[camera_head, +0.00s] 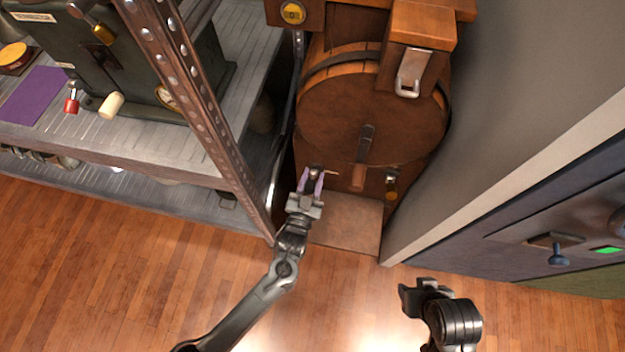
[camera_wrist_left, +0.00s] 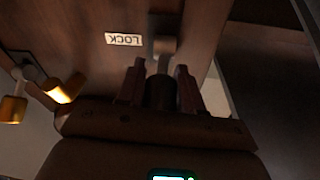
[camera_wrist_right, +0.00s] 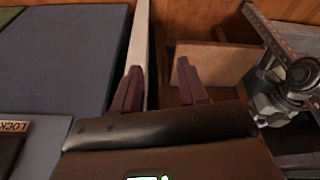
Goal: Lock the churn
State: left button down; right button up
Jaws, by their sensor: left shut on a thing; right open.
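The churn (camera_head: 340,115) is a round brown wooden barrel face in a wooden frame, in the upper middle of the head view. My left gripper (camera_head: 313,178) is at the lower left of its front. In the left wrist view it is shut on a dark lock handle (camera_wrist_left: 160,92), whose grey arm (camera_wrist_left: 166,48) rises beyond the fingers. A LOCK label (camera_wrist_left: 124,39), upside down, is on the wood beside it. My right gripper (camera_wrist_right: 158,92) is open and empty, over the floor at the lower right of the head view.
A metal shelf (camera_head: 190,150) stands left of the churn, holding a dark machine, a red padlock (camera_head: 71,103) and a purple cloth (camera_head: 35,95). A pale wall (camera_head: 500,120) and a blue-grey cabinet (camera_head: 510,240) are at the right. The wooden floor in front is clear.

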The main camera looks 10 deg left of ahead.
pick_arm(q)
jog(key=f+t+b, duration=0.1)
jog(key=t+b, duration=0.1)
jog(key=b, duration=0.1)
jog(key=shift+s+f, duration=0.15)
jog(key=shift+t+b, duration=0.3)
jog(key=shift+b, duration=0.05)
jog(key=shift+r, duration=0.2)
pick_arm(e)
notch_tip(320, 180, down, 5)
jog(key=shift+f, duration=0.1)
